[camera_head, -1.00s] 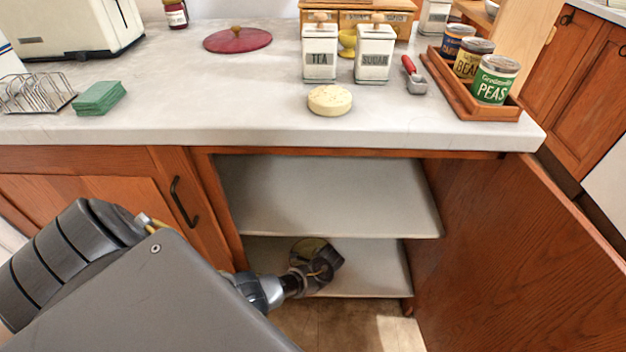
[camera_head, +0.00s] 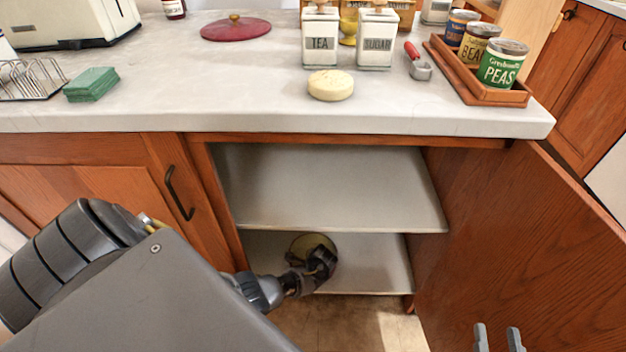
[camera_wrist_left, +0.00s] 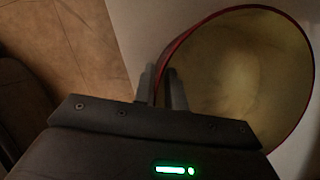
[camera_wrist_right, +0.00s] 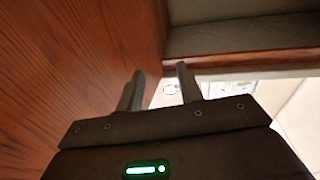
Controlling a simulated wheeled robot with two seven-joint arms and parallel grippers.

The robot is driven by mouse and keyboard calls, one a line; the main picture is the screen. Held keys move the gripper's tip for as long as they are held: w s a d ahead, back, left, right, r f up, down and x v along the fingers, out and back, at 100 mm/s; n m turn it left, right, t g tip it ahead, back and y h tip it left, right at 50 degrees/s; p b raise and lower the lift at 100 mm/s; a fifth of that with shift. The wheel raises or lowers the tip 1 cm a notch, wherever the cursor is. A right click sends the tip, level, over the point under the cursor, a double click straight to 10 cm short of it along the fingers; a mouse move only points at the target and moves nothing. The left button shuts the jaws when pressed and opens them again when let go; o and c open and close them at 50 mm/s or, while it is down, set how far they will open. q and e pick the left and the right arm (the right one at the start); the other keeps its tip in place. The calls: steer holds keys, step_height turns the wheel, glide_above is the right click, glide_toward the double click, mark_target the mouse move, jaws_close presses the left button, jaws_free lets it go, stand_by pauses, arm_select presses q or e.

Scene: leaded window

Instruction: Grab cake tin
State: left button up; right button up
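The cake tin (camera_head: 300,244) stands on the lower shelf of the open cupboard, partly hidden by my left gripper. In the left wrist view the tin (camera_wrist_left: 245,75) shows as a round, open vessel with a red rim and a dull yellowish inside. My left gripper (camera_wrist_left: 162,75) has one finger on each side of the rim, with only a narrow gap between them; it looks shut on the wall. In the head view it is the dark shape (camera_head: 322,262) at the tin. My right gripper (camera_head: 498,332) is open and empty near the cupboard door.
The open door (camera_head: 500,230) stands at the right. An empty upper shelf (camera_head: 330,185) lies above the tin.

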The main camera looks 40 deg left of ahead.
arm_select(q)
jaws_close()
